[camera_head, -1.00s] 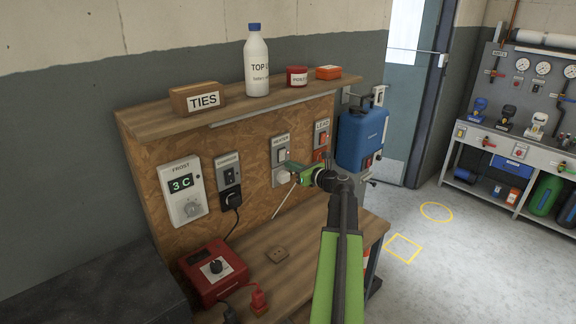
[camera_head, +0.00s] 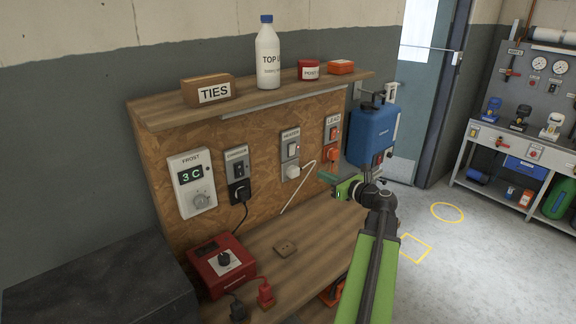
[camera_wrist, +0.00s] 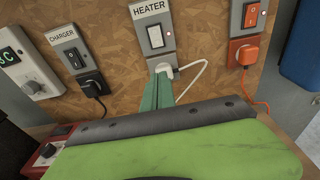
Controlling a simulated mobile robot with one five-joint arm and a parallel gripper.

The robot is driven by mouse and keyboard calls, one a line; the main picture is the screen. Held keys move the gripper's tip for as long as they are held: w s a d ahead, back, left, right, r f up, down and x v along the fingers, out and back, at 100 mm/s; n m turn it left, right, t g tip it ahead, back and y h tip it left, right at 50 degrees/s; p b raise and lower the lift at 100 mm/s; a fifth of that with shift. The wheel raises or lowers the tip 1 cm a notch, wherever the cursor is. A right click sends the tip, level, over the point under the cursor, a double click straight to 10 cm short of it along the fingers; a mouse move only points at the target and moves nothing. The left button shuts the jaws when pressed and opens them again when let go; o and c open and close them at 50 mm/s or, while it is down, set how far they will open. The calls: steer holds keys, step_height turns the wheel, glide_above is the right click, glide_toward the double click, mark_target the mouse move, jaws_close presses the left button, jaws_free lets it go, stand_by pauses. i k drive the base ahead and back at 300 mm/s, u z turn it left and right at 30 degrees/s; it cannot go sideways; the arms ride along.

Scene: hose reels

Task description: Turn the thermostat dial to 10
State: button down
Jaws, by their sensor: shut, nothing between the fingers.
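The thermostat, a white box labelled FROST (camera_head: 192,180), is on the chipboard panel at the left; its display reads 3 C. Its grey round dial (camera_head: 201,200) sits below the display. In the wrist view the dial (camera_wrist: 30,87) is at the left edge and the display is cut off. My gripper (camera_head: 325,177) is shut and empty, well to the right of the thermostat, in front of the panel near the HEATER and LEAD sockets. In the wrist view its green fingertips (camera_wrist: 160,80) overlap the area just below the HEATER plug.
CHARGER (camera_head: 238,175), HEATER (camera_head: 290,153) and LEAD (camera_head: 333,135) switches with plugs and cables lie right of the thermostat. A red box with a black knob (camera_head: 221,264) stands on the bench below. A shelf (camera_head: 150,112) overhangs the panel. A dark block (camera_head: 90,270) stands left.

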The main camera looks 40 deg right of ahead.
mark_target(200, 200)
steer(key=z, duration=0.05)
steer(key=k, duration=1)
steer(key=u, duration=0.05)
